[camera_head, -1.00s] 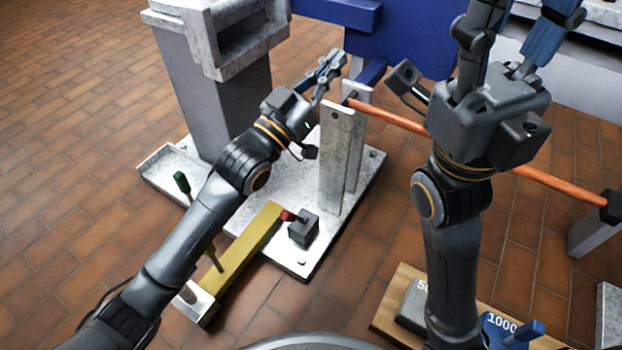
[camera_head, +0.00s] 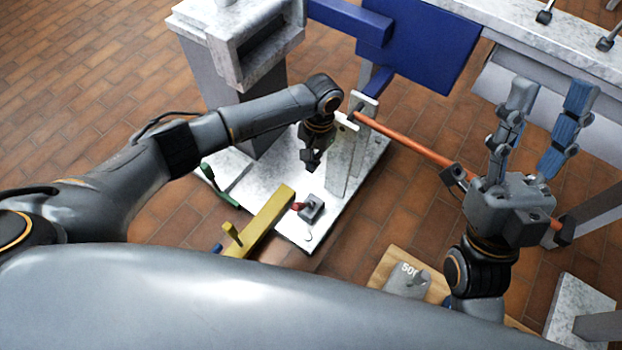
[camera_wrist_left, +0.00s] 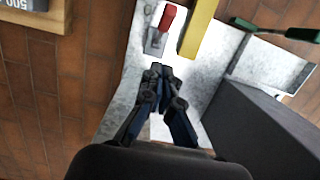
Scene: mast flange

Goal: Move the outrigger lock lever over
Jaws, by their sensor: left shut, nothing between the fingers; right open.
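The red-handled lever (camera_head: 297,207) sits on a small dark grey block (camera_head: 312,211) at the front of the pale base plate, its red end toward the yellow beam (camera_head: 264,220). In the left wrist view the lever (camera_wrist_left: 167,18) lies at the top, beside the yellow beam (camera_wrist_left: 199,28). My left gripper (camera_head: 311,166) points down above the plate, behind the block in the head view; it is shut and empty. In the left wrist view its fingertips (camera_wrist_left: 160,70) are short of the block and apart from it. My right gripper (camera_head: 545,112) is open and empty at the right, pointing up.
Upright plates (camera_head: 341,160) stand close right of my left gripper, with an orange bar (camera_head: 420,145) running right from them. A grey pillar (camera_head: 240,95) stands behind my left forearm. A green lever (camera_head: 216,186) is left of the yellow beam. A wooden board (camera_head: 385,270) with weights lies at front right.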

